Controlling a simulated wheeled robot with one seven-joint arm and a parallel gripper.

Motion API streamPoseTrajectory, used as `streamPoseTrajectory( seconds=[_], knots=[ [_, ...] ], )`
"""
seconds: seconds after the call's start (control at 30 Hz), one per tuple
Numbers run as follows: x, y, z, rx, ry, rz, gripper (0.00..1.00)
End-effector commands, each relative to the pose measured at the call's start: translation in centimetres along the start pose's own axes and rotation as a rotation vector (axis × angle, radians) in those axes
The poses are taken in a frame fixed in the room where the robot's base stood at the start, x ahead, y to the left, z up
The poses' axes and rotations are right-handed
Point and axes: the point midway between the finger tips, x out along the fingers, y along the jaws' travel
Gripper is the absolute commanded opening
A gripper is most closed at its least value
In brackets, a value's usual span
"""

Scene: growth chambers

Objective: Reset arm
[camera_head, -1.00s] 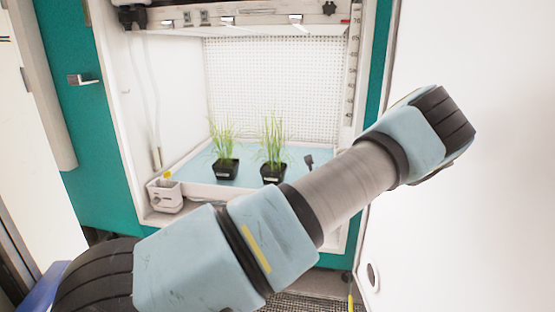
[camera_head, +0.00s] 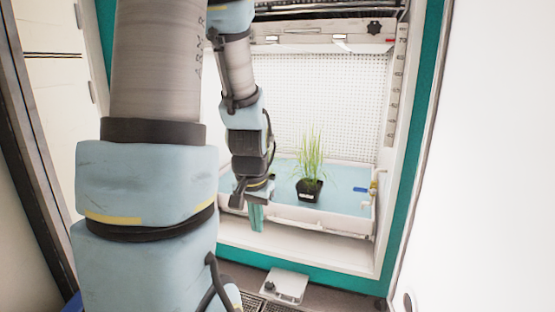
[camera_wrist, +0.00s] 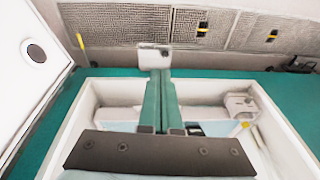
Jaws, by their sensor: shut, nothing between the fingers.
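My arm comes down the left side of the head view and bends back toward the open growth chamber (camera_head: 230,232). My gripper (camera_head: 256,226) hangs fingers-down in front of the chamber's tray, left of the potted plant. Its green fingers are together and hold nothing. In the wrist view the shut fingers (camera_wrist: 160,80) reach up the middle of the picture, in front of a small white box (camera_wrist: 154,57) beyond them.
A black pot with grassy seedlings (camera_head: 310,170) stands on the tray (camera_head: 335,217). The small white box (camera_head: 286,285) is low in front of the chamber. A white door or panel (camera_head: 495,160) fills the right. Floor grating (camera_wrist: 260,31) shows in the wrist view.

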Motion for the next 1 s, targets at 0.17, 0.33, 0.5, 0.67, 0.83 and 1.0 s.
streamPoseTrajectory(
  seconds=[0.17,0.33,0.5,0.67,0.83,1.0],
  knots=[
    [-3.0,0.0,4.4,-0.237,-0.065,0.015,0.00],
    [-6.5,0.0,4.5,-0.284,-0.084,0.015,0.00],
    [-9.8,-0.3,3.8,-0.282,-0.083,0.015,0.00],
    [-14.1,-0.5,2.8,-0.281,-0.083,0.015,0.00],
    [-19.4,-0.9,1.6,-0.280,-0.082,0.015,0.00],
    [-24.5,-1.2,0.5,-0.280,-0.082,0.015,0.00]
  ],
)
